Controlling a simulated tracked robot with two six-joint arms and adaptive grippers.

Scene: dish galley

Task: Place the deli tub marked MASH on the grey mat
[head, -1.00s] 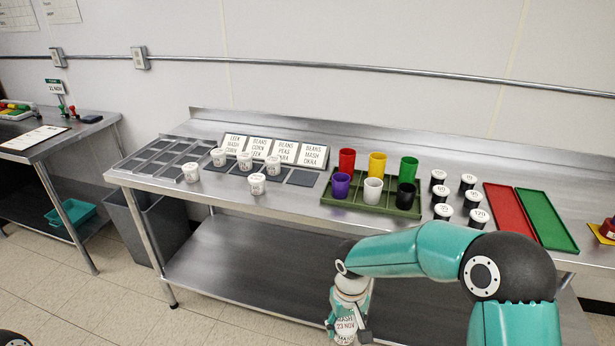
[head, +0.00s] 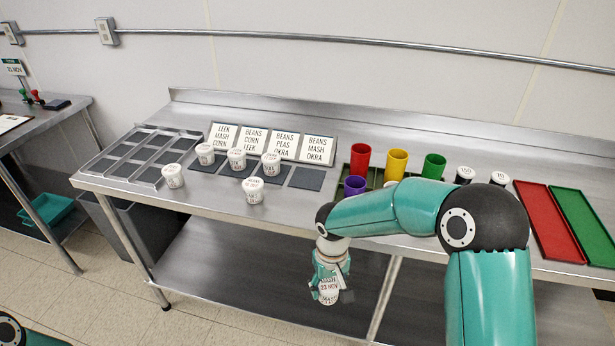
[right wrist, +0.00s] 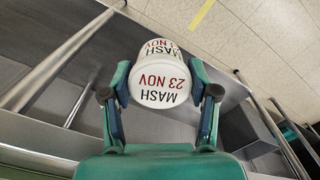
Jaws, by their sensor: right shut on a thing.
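My right gripper (head: 329,268) is shut on a white deli tub (head: 328,290) marked MASH 23 NOV. It holds the tub in front of the steel table, below the tabletop edge. In the right wrist view, the gripper's fingers (right wrist: 162,95) sit on both sides of the tub (right wrist: 158,97), whose lid and side carry MASH 23 NOV. A bare dark grey mat (head: 306,178) lies in front of the card (head: 317,149) reading BEANS MASH OKRA. Other mats to its left carry white tubs (head: 271,163). My left gripper is not in view.
Two white tubs, one at left (head: 172,176) and one in front (head: 253,190), stand near the mats. A compartmented tray (head: 150,172) is at the table's left end. Coloured cups, including a red cup (head: 360,160), and a red tray (head: 548,222) are to the right.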

